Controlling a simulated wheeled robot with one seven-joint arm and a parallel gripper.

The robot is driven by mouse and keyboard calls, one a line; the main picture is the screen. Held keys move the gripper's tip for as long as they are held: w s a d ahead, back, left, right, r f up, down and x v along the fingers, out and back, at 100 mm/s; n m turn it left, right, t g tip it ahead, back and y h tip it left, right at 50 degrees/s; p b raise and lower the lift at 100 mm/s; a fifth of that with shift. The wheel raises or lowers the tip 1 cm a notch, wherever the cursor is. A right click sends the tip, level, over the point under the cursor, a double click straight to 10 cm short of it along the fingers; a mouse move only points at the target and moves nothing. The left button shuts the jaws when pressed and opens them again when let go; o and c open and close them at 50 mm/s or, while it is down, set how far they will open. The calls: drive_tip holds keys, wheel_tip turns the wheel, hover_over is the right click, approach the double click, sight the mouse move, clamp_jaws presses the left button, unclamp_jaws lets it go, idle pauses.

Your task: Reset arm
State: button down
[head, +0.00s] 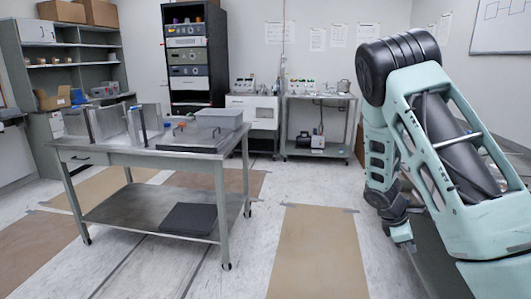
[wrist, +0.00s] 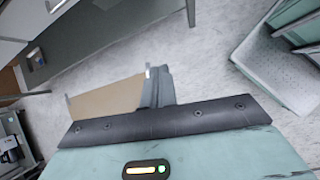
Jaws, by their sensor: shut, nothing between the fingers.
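My arm (head: 455,150) fills the right side of the head view, bent at the elbow with its forearm hanging down. My gripper (head: 404,240) is at the lower end, pointing down over the floor and partly hidden by my own arm. In the wrist view the fingers of my gripper (wrist: 157,86) are together and empty, with only floor beyond them.
A metal table (head: 140,150) with a lower shelf stands at left, holding a grey bin (head: 219,118) and metal panels. A wheeled cart (head: 318,128) stands at the back wall. Brown floor mats (head: 318,250) lie flat; the floor between table and arm is clear.

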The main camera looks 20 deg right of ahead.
drive_tip(key=a+r+m+t+y, duration=0.15)
drive_tip(key=a+r, duration=0.35)
drive_tip(key=a, duration=1)
drive_tip(key=a+r+t+y, duration=0.1)
drive_tip(key=a+r+y, duration=0.25)
drive_tip(key=a, duration=1.15)
drive_tip(key=s+a+r+y, duration=0.1)
drive_tip(key=s+a+r, duration=0.3)
drive_tip(key=s+a, duration=0.4)
drive_tip(key=s+a+r+p, duration=0.1)
drive_tip(key=s+a+r, duration=0.3)
drive_tip(key=s+a, duration=0.4)
drive_tip(key=shift+s+a+r+y+p, duration=0.15)
drive_tip(key=shift+a+r+y+p, duration=0.15)
drive_tip(key=shift+y, duration=0.1)
drive_tip(key=shift+m, duration=0.25)
